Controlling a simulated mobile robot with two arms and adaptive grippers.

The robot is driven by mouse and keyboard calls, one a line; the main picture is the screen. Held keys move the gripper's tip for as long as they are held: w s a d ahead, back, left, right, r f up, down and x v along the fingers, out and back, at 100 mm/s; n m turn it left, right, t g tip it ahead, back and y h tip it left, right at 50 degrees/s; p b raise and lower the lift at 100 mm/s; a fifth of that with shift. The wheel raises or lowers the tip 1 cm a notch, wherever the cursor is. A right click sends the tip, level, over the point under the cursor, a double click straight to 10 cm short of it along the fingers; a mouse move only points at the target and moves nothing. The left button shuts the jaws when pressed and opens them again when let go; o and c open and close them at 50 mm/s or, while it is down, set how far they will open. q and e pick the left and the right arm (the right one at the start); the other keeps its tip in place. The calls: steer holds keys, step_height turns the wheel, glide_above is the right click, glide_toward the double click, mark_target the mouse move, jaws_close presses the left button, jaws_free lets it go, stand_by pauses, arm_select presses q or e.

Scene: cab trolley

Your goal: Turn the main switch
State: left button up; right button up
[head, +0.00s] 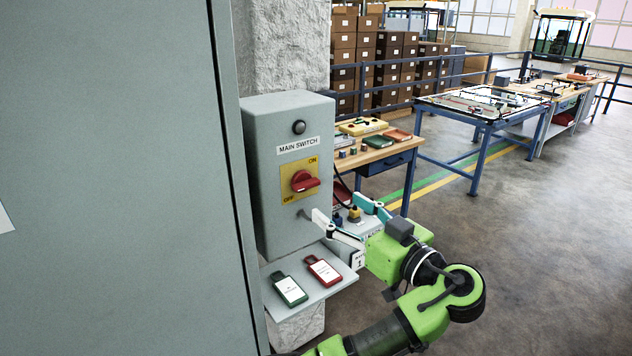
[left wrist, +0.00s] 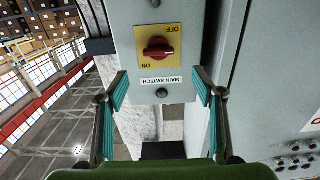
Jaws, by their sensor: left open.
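The main switch is a red rotary knob (head: 304,181) on a yellow plate (head: 289,190) marked ON at the upper right and OFF at the lower left. Its handle lies roughly level. The plate is on the front of a grey box (head: 273,225) labelled MAIN SWITCH. My left gripper (head: 337,206) is open and empty, in front of the box and a little below and right of the knob, apart from it. In the left wrist view the knob (left wrist: 158,48) appears upside down, beyond and between the open fingers (left wrist: 160,76). My right gripper is out of view.
A large grey cabinet (head: 110,180) stands close on the left. A wooden workbench (head: 385,154) is behind my gripper. The floor to the right is open.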

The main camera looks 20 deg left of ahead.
mark_target(310, 187)
arm_select(q)
steer(key=p+x, duration=0.4)
steer(key=x, duration=0.5)
steer(key=shift+w+a, duration=0.15)
steer(key=shift+w, duration=0.15)
steer(key=shift+w+a, duration=0.2)
steer(key=shift+a, duration=0.1)
steer(key=shift+f, duration=0.15)
steer(key=c, duration=1.1)
